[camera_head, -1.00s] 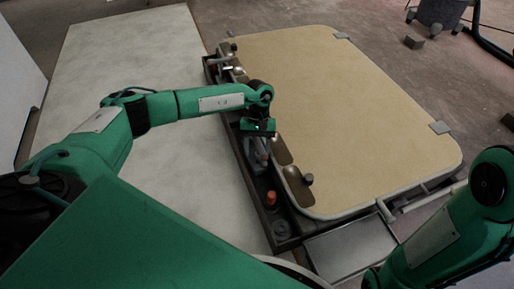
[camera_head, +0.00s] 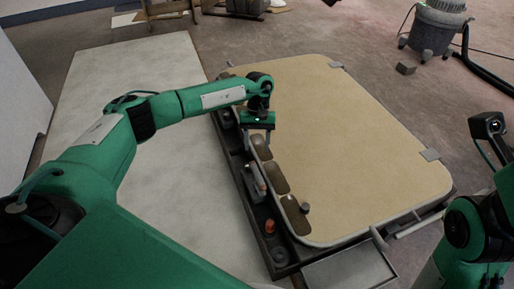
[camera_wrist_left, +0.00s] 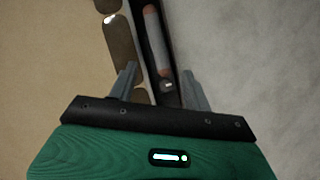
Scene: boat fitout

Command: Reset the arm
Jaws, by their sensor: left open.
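My left gripper (camera_head: 258,146) points down over the tray beside the tan panel, its two fingers apart and nothing between them. In the left wrist view its open fingers (camera_wrist_left: 159,78) stand either side of the narrow dark tray, above a grey tool with an orange end (camera_wrist_left: 155,35). My left arm is stretched out from the left. My right arm stands at the right edge; a dark end part with a thin grey piece (camera_head: 487,135) shows there, and its jaw state is unclear.
A pale board (camera_head: 150,70) lies left; a vacuum (camera_head: 436,28) stands far right.

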